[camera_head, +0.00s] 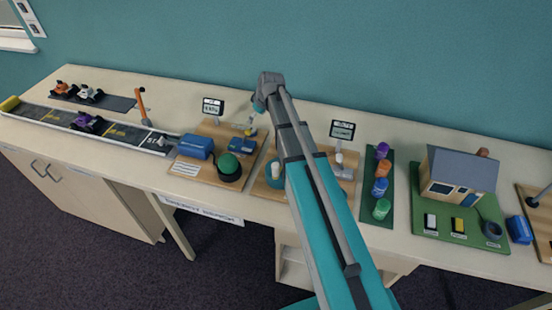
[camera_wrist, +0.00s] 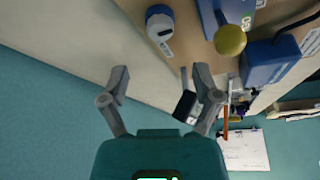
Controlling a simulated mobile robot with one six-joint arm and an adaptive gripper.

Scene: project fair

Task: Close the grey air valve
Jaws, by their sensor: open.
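I cannot surely pick out the grey air valve in either view.
A second display (camera_head: 343,130) and board stand right of my arm, partly hidden by it. Farther right are a green strip with coloured cylinders (camera_head: 380,187) and a model house (camera_head: 459,175). A toy car track (camera_head: 100,128) lies left. The teal wall is close behind.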

